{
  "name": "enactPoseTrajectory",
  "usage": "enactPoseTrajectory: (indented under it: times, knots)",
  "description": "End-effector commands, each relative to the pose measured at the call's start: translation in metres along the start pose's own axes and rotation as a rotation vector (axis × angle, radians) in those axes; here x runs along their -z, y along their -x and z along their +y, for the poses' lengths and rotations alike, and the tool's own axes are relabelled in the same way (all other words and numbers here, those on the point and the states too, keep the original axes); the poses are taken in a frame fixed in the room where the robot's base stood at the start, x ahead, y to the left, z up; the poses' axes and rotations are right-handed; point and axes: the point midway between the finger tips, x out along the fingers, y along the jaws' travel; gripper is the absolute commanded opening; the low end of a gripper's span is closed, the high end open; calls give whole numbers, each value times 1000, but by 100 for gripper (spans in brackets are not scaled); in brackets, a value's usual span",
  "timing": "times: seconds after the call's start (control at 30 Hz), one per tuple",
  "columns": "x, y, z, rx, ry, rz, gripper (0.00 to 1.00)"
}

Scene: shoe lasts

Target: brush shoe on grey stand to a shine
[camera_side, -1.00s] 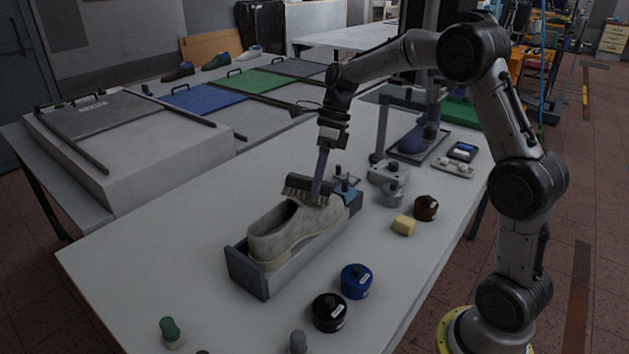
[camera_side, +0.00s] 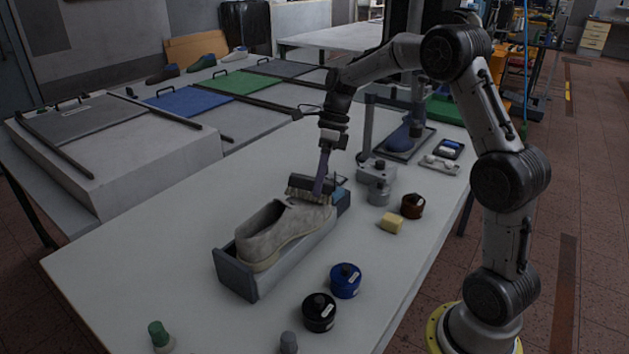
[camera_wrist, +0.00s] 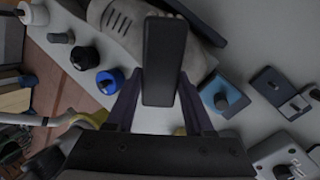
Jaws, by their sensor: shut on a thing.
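A light grey shoe (camera_side: 275,236) lies in the grey stand (camera_side: 233,272) on the table, its opening toward the near left and its toe toward the far right. My gripper (camera_side: 321,186) is shut on a dark brush (camera_side: 304,182) and holds it bristles down at the toe end. The bristles appear to meet the upper there; exact contact is hard to tell. In the wrist view the brush back (camera_wrist: 164,62) sits between both fingers and hides part of the shoe (camera_wrist: 118,18).
Blue (camera_side: 345,280) and black (camera_side: 319,312) tins stand right of the stand. A yellow block (camera_side: 392,223) and a brown tin (camera_side: 412,205) lie farther back. A green-capped bottle (camera_side: 158,334) is near the front. The table left of the stand is clear.

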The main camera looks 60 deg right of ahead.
Motion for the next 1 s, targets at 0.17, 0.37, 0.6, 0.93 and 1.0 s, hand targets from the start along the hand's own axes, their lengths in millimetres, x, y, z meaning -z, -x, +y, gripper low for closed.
enactPoseTrajectory:
  times: [0.17, 0.37, 0.6, 0.93, 1.0]
  knots:
    - [4, 0, -5, -1, -1, 0, 0]
    - [12, 0, -14, 0, -1, -1, 0]
    - [17, 0, -22, 1, 0, -1, 0]
    - [23, -1, -29, 0, 0, 0, 0]
    - [23, -2, -29, 0, 0, 1, 0]
